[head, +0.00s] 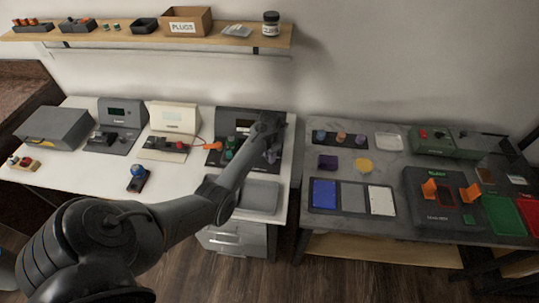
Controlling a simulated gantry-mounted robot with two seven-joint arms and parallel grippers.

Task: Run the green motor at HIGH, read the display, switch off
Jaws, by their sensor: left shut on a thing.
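A green motor-like part (230,147) stands on a dark station (213,158) at the right of the white table. An orange part (218,145) is beside it on the left. A dark panel (232,116) stands upright behind it; my arm covers part of it, and no display reading can be made out. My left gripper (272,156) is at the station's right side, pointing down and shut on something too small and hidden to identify. My right gripper is not in view.
A cream station (172,118) and a grey station (120,112) stand to the left. A blue-topped device (138,178) sits in front of them. A grey tray (259,196) lies below my left gripper. The marble-topped table on the right holds coloured trays and a dark fixture (419,187).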

